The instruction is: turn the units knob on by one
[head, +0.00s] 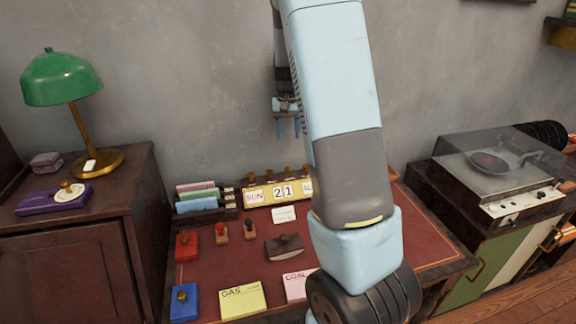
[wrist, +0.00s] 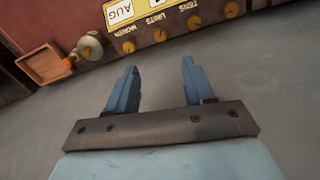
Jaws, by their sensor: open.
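The yellow flip calendar (head: 264,193) stands at the back of the red-topped desk, showing SUN, 2 and 1; my arm hides its right end. Brass knobs line its top. The units knob (head: 287,169) is third from left; in the wrist view, upside down, it (wrist: 159,36) sits beside the UNITS label, between the month knob (wrist: 128,47) and the tens knob (wrist: 196,24). My gripper (head: 287,129) is open and empty, pointing down above the calendar, apart from the knobs. In the wrist view the fingers (wrist: 160,68) straddle the units knob's line, short of it.
A card rack (head: 197,205) stands left of the calendar. A green lamp (head: 62,79) is left, a record player (head: 505,170) right. The wall is close behind.

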